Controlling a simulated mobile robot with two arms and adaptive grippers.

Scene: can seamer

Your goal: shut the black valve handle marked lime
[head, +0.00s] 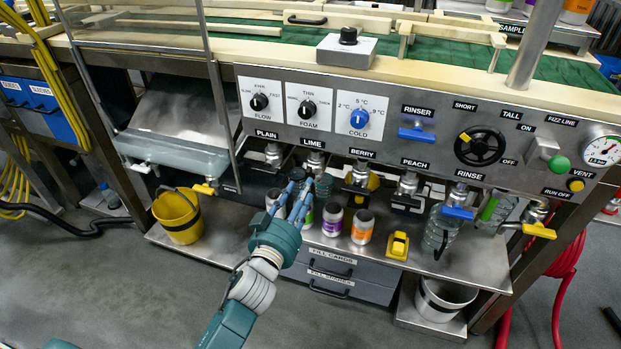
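The LIME label (314,142) is on the grey panel, and a metal valve (314,160) sits below it. My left gripper (303,178) reaches up from below with its fingertips at this valve. The black lime handle is mostly hidden by the fingers; a small dark part seems to show at the fingertips. I cannot tell whether the fingers touch or hold it, or how the handle is turned. The berry valve (359,174) and peach valve (407,184) are to the right. The plain valve (273,155) is to the left. My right gripper is out of view.
Small containers (332,219) and a yellow object (398,245) stand on the metal shelf below the valves. A yellow bucket (178,216) is at the left.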

